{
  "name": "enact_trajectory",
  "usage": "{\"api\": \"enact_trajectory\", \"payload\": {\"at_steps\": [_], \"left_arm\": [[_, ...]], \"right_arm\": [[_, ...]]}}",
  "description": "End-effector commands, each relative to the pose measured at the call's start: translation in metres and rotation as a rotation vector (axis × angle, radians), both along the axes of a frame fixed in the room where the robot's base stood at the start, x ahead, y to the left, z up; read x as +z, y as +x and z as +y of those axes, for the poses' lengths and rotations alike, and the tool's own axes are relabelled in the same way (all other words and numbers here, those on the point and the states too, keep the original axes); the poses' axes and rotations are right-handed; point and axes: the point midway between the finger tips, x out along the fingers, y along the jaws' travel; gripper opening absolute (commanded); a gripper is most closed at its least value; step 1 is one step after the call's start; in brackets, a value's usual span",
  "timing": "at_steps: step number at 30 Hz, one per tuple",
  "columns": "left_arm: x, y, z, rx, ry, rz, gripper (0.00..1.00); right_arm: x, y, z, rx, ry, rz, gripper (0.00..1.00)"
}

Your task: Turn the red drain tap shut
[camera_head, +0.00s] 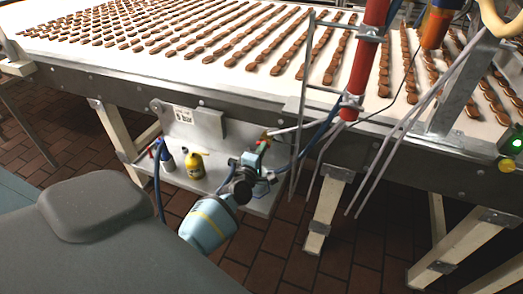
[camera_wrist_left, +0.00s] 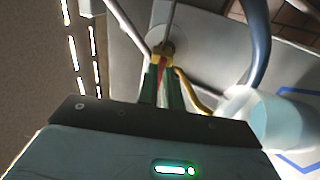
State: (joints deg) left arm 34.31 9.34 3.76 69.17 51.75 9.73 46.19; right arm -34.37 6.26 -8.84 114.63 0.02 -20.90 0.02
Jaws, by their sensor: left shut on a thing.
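My left gripper (camera_head: 262,144) reaches to the pipework under the near edge of the conveyor. In the left wrist view, its green fingers (camera_wrist_left: 162,84) are shut on the red drain tap (camera_wrist_left: 162,70), a narrow red strip between them. A brass-coloured fitting (camera_wrist_left: 162,58) sits just beyond the fingertips, where a grey pipe runs away. The fingers hide most of the tap. In the head view the tap is too small and covered to make out clearly. My right gripper is in neither view.
A conveyor belt (camera_head: 150,62) carries rows of brown biscuits above the gripper. A red upright cylinder (camera_head: 368,50) and thin rods hang right of the gripper.

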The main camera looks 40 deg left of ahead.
Motion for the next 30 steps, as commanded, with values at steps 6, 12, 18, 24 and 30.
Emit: {"api": "enact_trajectory", "payload": {"at_steps": [6, 12, 18, 24, 30], "left_arm": [[0.0, 0.0, 0.001, 0.001, 0.005, 0.001, 0.0], [0.0, 0.0, 0.0, 0.0, 0.004, 0.001, 0.22], [0.0, 0.0, 0.0, 0.0, 0.003, 0.001, 0.29], [0.0, -0.003, -0.001, 0.0, 0.002, 0.0, 0.29], [0.001, -0.023, -0.006, -0.001, -0.001, 0.0, 0.29]], "right_arm": [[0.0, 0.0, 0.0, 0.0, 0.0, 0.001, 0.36], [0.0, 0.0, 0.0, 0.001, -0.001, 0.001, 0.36], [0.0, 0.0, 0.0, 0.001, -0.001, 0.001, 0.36], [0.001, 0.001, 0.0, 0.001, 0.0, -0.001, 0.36], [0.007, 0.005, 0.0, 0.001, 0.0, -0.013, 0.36]]}}
